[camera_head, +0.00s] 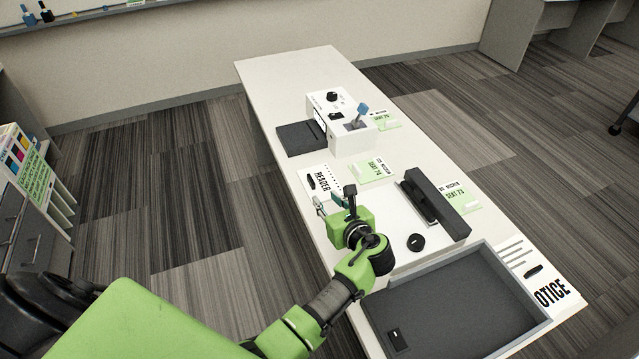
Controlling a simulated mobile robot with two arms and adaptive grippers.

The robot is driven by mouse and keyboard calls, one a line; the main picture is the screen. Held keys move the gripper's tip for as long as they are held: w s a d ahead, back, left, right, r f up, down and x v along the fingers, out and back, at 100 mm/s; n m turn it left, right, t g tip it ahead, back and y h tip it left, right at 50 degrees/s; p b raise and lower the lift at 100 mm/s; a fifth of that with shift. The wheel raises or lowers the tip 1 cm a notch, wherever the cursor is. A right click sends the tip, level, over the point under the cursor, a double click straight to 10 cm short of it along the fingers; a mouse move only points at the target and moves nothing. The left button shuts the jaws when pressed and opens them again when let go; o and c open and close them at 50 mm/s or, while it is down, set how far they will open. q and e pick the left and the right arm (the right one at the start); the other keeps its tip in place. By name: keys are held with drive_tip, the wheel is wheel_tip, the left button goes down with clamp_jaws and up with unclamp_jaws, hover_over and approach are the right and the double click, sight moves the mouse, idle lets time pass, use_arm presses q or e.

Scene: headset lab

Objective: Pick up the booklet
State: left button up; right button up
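A flat white sheet or booklet marked "READER" (321,181) lies on the white table, beyond my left gripper. I cannot tell for certain that it is the booklet. My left gripper (335,200) is above the table at the near edge of this item. Its fingers look apart, with a small teal patch between them that I cannot make out. No held booklet shows. The green gripper body and arm hide part of the table below. My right gripper is out of view.
The long table (290,68) holds a white box with a blue-tipped lever (330,103), a black pad (301,138), green-white seat cards (374,170), a dark holder (436,204), a grey tray (465,290) and a notice sheet (540,275). The far table end is clear.

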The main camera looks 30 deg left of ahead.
use_arm(q)
approach(312, 181)
drive_tip(key=x, duration=0.4)
drive_tip(key=shift+s+a+f, duration=0.15)
drive_tip(key=shift+a+f, duration=0.05)
drive_tip(key=shift+f, duration=0.05)
drive_tip(key=shift+w+b+x, duration=0.25)
drive_tip(key=shift+b+x, duration=0.25)
drive_tip(key=shift+x, duration=2.15)
drive_tip(key=shift+d+r, duration=0.1)
drive_tip(key=shift+r, duration=0.05)
clamp_jaws()
